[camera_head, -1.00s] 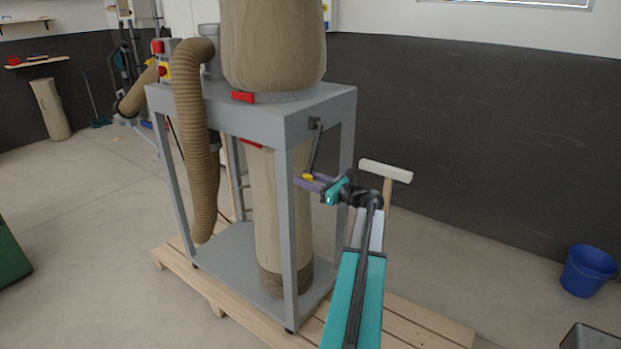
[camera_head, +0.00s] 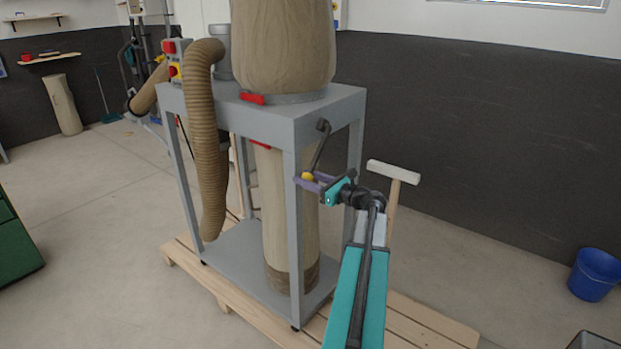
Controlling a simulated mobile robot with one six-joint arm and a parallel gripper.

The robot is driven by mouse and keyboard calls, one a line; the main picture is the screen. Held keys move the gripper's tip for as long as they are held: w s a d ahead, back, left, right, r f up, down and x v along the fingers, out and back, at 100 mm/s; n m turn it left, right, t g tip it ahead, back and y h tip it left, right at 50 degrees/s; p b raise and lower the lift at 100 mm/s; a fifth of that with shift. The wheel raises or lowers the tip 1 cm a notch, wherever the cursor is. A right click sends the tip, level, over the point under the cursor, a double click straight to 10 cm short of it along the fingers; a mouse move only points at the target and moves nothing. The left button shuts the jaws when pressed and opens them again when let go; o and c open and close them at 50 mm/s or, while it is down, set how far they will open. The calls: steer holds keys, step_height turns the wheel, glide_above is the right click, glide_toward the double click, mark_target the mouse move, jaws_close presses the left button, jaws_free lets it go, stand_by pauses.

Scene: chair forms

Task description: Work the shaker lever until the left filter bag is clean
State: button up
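A lower tan bag (camera_head: 277,220) hangs inside the frame, partly behind a post. Only one upper bag shows.
The grey frame (camera_head: 293,230) stands on a wooden pallet (camera_head: 415,318). A ribbed tan hose (camera_head: 207,140) hangs at its left. A T-shaped wooden piece (camera_head: 393,173) stands just behind my arm. A blue bucket (camera_head: 594,274) is at the far right.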

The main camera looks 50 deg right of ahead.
steer(key=shift+a+r, duration=0.15)
steer(key=shift+a, duration=0.1)
steer(key=a+r+p, duration=0.1)
steer(key=r, duration=0.1)
steer(key=a+r+p, duration=0.1)
steer(key=a, duration=0.1)
steer(key=shift+r+p, duration=0.35)
stand_by(0.3)
steer(key=shift+d+f+b, duration=0.55)
steer(key=shift+d+f, duration=0.4)
steer(key=shift+f, duration=0.2)
steer(key=shift+d+f+b, duration=0.55)
steer(key=shift+d+f, duration=0.35)
steer(key=shift+f, duration=0.25)
steer(key=shift+d+f+b, duration=0.15)
steer(key=shift+d+f, duration=0.35)
steer(key=shift+d, duration=0.3)
steer(key=shift+d+f+b, duration=0.2)
steer(key=shift+d+f, duration=0.3)
steer(key=shift+d, duration=0.25)
steer(key=shift+d+f+b, duration=0.15)
steer(key=shift+d+f, duration=0.35)
steer(key=shift+d, duration=0.3)
